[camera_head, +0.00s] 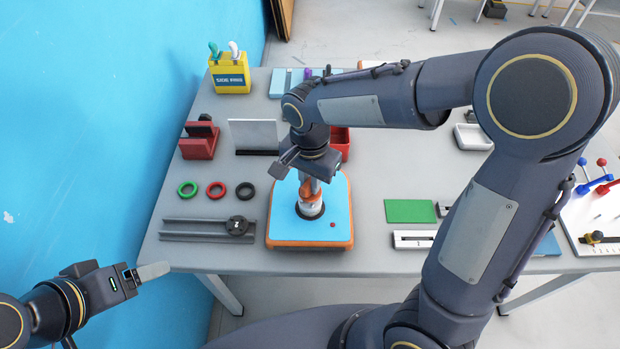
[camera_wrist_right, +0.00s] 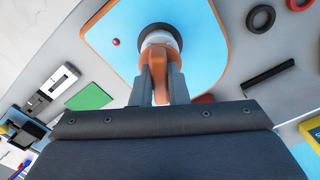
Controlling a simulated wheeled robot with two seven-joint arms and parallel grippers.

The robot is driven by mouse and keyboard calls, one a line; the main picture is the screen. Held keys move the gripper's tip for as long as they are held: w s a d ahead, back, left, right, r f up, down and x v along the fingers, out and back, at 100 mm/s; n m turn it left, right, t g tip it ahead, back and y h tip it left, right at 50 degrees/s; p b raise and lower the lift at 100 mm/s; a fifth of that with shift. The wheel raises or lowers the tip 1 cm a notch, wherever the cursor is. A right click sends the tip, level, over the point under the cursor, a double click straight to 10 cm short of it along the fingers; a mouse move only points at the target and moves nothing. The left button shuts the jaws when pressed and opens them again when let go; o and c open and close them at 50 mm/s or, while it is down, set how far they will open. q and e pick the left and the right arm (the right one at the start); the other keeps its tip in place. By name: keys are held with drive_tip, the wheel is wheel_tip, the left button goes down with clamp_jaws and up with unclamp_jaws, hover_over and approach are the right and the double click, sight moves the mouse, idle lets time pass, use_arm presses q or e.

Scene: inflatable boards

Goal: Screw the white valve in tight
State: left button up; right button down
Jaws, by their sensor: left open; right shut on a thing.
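The inflatable board (camera_head: 286,232), light blue with an orange rim, lies flat near the front edge of the table. The white valve (camera_head: 311,207) stands upright in a dark ring on it, with an orange part (camera_wrist_right: 160,85) above it. My right gripper (camera_head: 311,178) points down over the valve. Its fingers are shut on the orange part; in the right wrist view the white valve (camera_wrist_right: 158,39) shows just beyond. How deep the valve sits cannot be told. My left gripper (camera_head: 152,271) is open and empty, off the table's left front corner.
Green, red and black rings (camera_head: 216,190) and a grey rail (camera_head: 195,231) lie left of the board. A red holder (camera_head: 199,142) and a yellow box (camera_head: 230,75) stand behind. A green pad (camera_head: 410,211) lies right. A blue wall is left.

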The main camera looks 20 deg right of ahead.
drive_tip(key=shift+f+b, duration=0.65)
drive_tip(key=shift+f, duration=0.3)
drive_tip(key=c, duration=1.3)
unclamp_jaws()
drive_tip(key=shift+c, duration=0.2)
drive_tip(key=shift+r, duration=0.1)
wheel_tip(320, 180, up, 8)
drive_tip(key=shift+f, duration=0.1)
